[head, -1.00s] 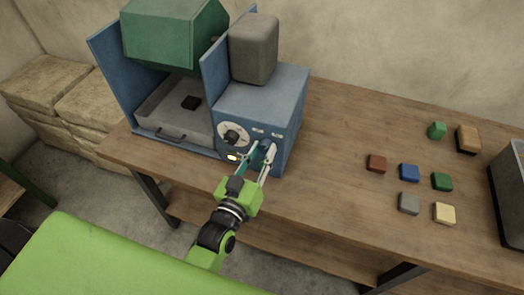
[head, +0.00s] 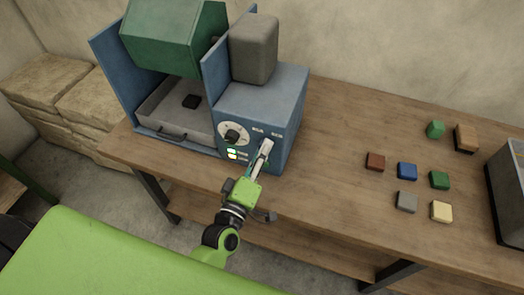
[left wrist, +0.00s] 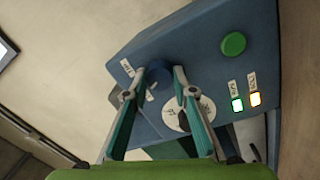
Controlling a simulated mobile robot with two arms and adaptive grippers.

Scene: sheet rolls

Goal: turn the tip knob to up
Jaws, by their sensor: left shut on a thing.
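The blue machine (head: 262,90) stands on the wooden table. My left gripper (head: 266,146) is at the right part of its front panel and hides the knob there in the head view. In the left wrist view, my left gripper (left wrist: 167,74) is shut on a dark blue knob (left wrist: 157,82), with small labels beside it, too small to read; I take it for the tip knob. A black knob on a white dial (head: 232,136) is left of the gripper. A green drum (head: 175,40) hangs over a grey tray (head: 152,121). My right gripper is not in view.
Two lit indicators (head: 232,154) are on the panel. A green button (left wrist: 233,44) shows in the wrist view. A grey block (head: 253,48) sits on the machine. Several coloured blocks (head: 407,171) and a grey bin (head: 510,190) are at right. The table between is clear.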

